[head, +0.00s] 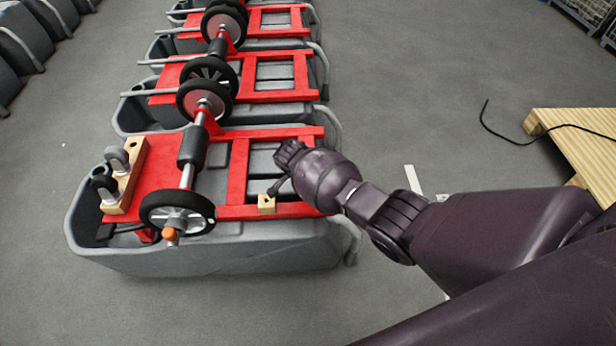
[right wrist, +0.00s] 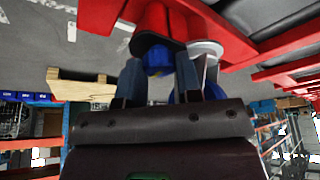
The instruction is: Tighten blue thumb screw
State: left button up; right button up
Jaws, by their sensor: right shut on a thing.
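In the right wrist view a blue thumb screw (right wrist: 158,58) shows against the dark flange of a red post (right wrist: 157,20). My right gripper (right wrist: 159,80) has one finger on each side of it and is shut on it. Another blue part (right wrist: 216,91) shows behind the right-hand finger, below a white disc (right wrist: 207,47). In the head view my right gripper (head: 286,168) is over the right part of the nearest tank's red frame (head: 237,170). The screw cannot be made out there. My left gripper is not in view.
The nearest grey tank (head: 180,262) carries a wheeled axle (head: 186,176), a wooden block with casters (head: 127,190) and a small wooden block (head: 266,204). More tanks stand behind in a row.

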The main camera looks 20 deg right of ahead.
jog(key=o, duration=0.9)
jog(key=shift+o, duration=0.2)
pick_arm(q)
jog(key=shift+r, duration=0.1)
pick_arm(e)
jog(key=shift+r, duration=0.15)
